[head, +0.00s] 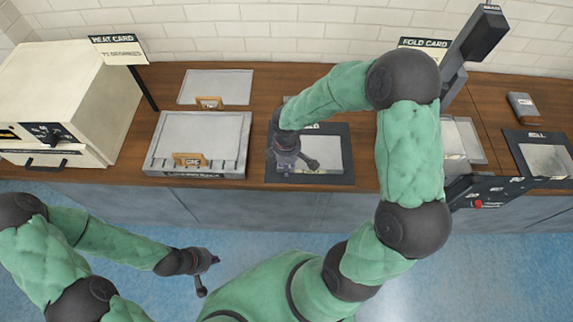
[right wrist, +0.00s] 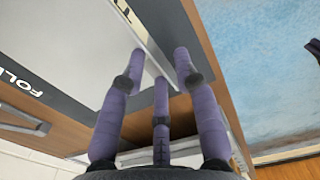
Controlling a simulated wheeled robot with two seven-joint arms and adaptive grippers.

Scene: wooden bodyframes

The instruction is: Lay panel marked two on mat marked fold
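The mat marked fold (head: 343,176) is a dark sheet on the counter, with a pale panel (head: 325,152) lying within its border. In the right wrist view the pale panel (right wrist: 70,45) lies inside the dark mat (right wrist: 45,100), whose "FOL" lettering shows. Part of a mark, perhaps starting with T, shows at the panel's edge; I cannot read its number. My right gripper (head: 296,163) is over the mat's left part. My left gripper (head: 205,277) is open and empty above the floor.
A grey tray with a wooden tag (head: 190,159) and another pale plate (head: 229,84) stand left of the mat. A white oven-like box (head: 52,95) is at far left. A second dark mat (head: 555,177) is at far right. My right arm hides part of the counter.

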